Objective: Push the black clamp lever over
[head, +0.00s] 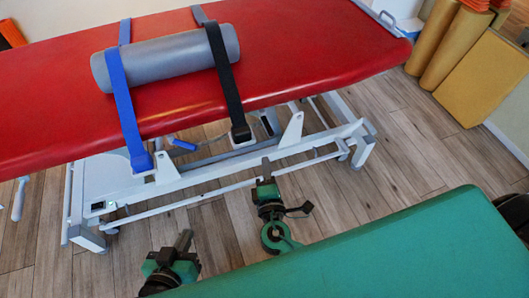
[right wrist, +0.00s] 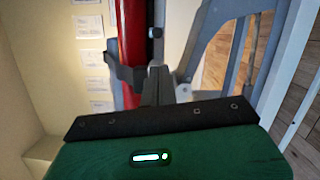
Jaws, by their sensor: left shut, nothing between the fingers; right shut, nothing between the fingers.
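The black clamp lever (head: 240,132) sits at the lower end of the black strap (head: 225,80), on the near side rail of the red treatment table (head: 300,50). My right gripper (head: 266,163) is shut and empty, below and right of the lever and apart from it in the head view. In the right wrist view its closed fingers (right wrist: 157,76) are in front of the red table edge (right wrist: 131,45), close to a dark piece (right wrist: 122,75) that may be the clamp; I cannot tell whether they touch. My left gripper (head: 185,238) is shut and empty, low over the floor.
A blue strap (head: 122,90) ends in a blue clamp (head: 141,161) left of the black one. Both straps cross a grey bolster (head: 165,60). The white table frame (head: 190,178) lies below. Floor shows between.

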